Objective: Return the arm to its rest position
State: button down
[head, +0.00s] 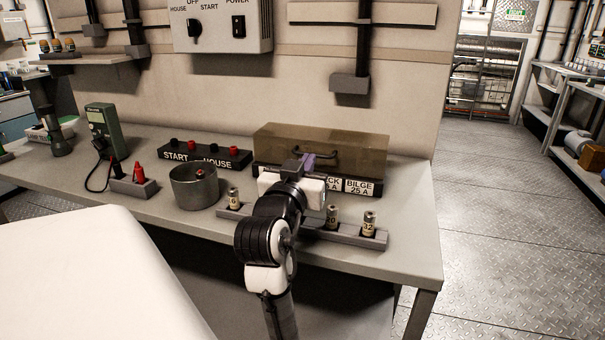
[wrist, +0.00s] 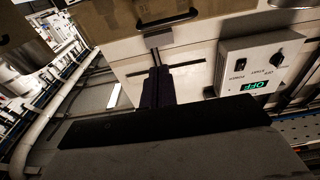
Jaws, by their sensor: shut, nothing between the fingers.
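My arm (head: 268,235) reaches over the front of the bench. My gripper (head: 306,162) is shut and empty, with its purple-grey fingers just in front of the brown box; whether they touch it I cannot tell. In the wrist view the closed fingers of my gripper (wrist: 157,80) point up the picture, and nothing shows between them. The brown see-through box (head: 350,142) has a dark handle and stands at the back right of the bench. My gripper hides part of its front labels; "BILGE 25 A" is readable.
A grey rack (head: 353,237) with several numbered cylinders runs under my arm. A metal pot (head: 195,191), a green meter (head: 104,130) and a START/HOUSE terminal strip (head: 205,155) stand left. A switch panel (wrist: 255,65) is on the wall. The floor right of the bench is clear.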

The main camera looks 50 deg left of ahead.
jog(key=shift+v, duration=1.5)
